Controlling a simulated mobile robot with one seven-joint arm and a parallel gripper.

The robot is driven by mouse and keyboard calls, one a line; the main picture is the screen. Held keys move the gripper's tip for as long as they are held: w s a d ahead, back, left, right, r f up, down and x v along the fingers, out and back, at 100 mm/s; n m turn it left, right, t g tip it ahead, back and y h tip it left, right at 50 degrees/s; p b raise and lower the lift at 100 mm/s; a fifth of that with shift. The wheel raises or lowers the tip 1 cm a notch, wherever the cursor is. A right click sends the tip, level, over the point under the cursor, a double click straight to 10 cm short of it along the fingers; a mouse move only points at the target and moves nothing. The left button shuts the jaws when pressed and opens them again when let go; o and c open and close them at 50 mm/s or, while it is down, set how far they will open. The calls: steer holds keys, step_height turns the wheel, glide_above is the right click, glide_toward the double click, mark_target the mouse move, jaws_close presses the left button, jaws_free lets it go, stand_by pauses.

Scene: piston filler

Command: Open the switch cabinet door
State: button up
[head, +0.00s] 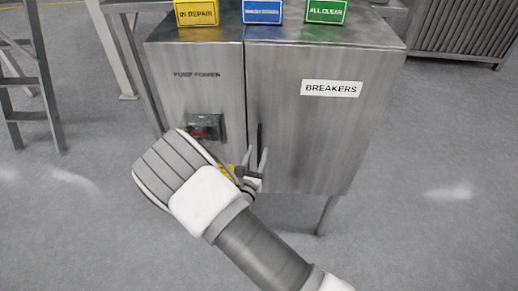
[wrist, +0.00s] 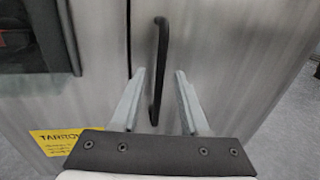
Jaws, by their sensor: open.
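The switch cabinet door (head: 315,135) is the right front panel of a steel cabinet, with a white "BREAKERS" label (head: 331,89). It looks closed, its left edge along the vertical seam. A black vertical bar handle (wrist: 158,70) stands by the seam in the wrist view; in the head view it shows (head: 260,137) just above my fingers. My gripper (head: 256,157) is open in front of the handle. In the wrist view my fingers (wrist: 160,76) lie on either side of the handle's lower part. I cannot tell whether they touch it.
The left panel, marked "PUMP POWER", carries a dark switch box (head: 205,127) with a red part. A yellow label (wrist: 62,142) is below it. Yellow, blue and green sign blocks (head: 262,12) stand on top. Open floor (head: 430,190) lies to the right; a metal frame (head: 35,90) stands left.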

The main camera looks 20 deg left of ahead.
steer(key=shift+w+a, duration=0.1)
steer(key=shift+w, duration=1.3)
jaws_close()
stand_by(0.4)
